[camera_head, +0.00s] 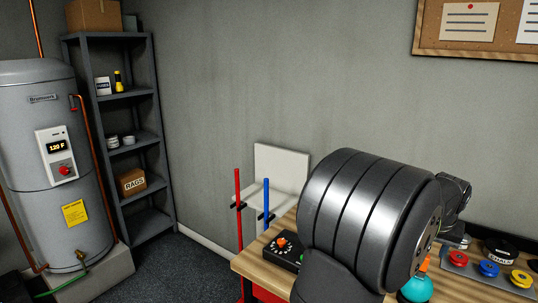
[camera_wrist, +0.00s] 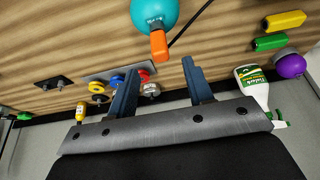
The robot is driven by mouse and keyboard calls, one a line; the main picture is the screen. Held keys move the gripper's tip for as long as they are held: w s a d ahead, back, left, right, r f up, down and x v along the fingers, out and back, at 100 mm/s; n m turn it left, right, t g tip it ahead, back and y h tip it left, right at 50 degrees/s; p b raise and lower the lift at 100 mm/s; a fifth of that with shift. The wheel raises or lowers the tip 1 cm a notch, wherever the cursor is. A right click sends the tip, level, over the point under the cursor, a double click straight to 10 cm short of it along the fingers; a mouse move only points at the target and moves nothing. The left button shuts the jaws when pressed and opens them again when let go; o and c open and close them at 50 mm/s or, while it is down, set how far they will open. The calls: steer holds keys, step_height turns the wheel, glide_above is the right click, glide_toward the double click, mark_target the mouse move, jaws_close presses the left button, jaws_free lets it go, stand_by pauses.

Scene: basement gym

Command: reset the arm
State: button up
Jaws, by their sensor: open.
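My gripper (camera_wrist: 160,66) shows in the wrist view with its two dark blue fingers spread apart. It is open, and I see nothing held between the fingers. A teal ball with an orange tip (camera_wrist: 154,14) lies just beyond the fingertips, toward the top of that view. A silver nut-like piece (camera_wrist: 149,88) shows in the gap between the fingers; its distance from them is hard to tell. In the head view my large dark arm link covers the middle of the workbench (camera_head: 250,262), and I cannot make out the fingers there.
A plate (camera_head: 459,258) with red, blue and yellow discs is at the bench's right. A black control box (camera_head: 280,254) is at its left corner. The wrist view shows a white spray bottle (camera_wrist: 252,84), a purple ball (camera_wrist: 290,66) and yellow (camera_wrist: 285,20) and green (camera_wrist: 270,43) blocks.

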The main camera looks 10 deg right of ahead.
steer(key=x, duration=1)
steer(key=shift+r, duration=0.15)
steer(key=v, duration=1.7)
steer(key=x, duration=1.7)
steer(key=shift+f, duration=0.3)
step_height(320, 180, up, 9)
steer(key=shift+s+a+f, duration=0.1)
steer(key=shift+s+a, duration=0.5)
steer(key=shift+a, duration=0.25)
steer(key=shift+s+a+f, duration=0.1)
steer(key=shift+s+a, duration=0.45)
steer(key=shift+a, duration=0.3)
steer(key=shift+o, duration=0.3)
